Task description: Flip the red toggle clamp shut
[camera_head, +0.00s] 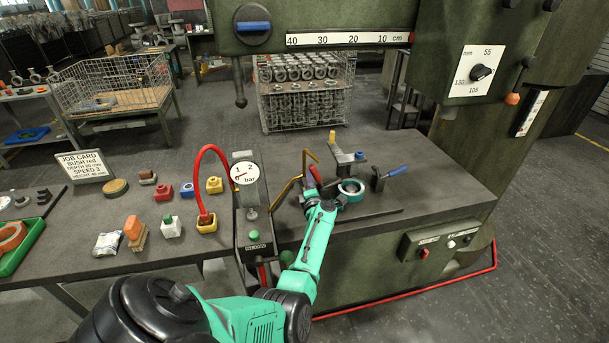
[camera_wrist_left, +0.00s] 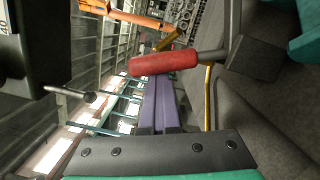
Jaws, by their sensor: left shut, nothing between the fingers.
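The red toggle clamp's handle (camera_head: 315,174) stands tilted up at the left of the fixture on the machine table. In the left wrist view its red grip (camera_wrist_left: 163,63) sits on a dark lever running to a black block. My left gripper (camera_head: 311,196) is at the clamp, with its fingers close to the handle. In the left wrist view its purple fingers (camera_wrist_left: 161,105) are together and empty, and the red grip crosses in front of them. I cannot tell whether they touch. A ring-shaped casting (camera_head: 351,189) sits just right of the gripper. My right gripper is out of view.
A blue-handled clamp (camera_head: 396,171) stands right of the casting. Yellow bent rods (camera_head: 288,190) rise beside the red handle. A pressure gauge (camera_head: 245,173) with a red hose stands to the left. The machine table's right part (camera_head: 440,185) is clear.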

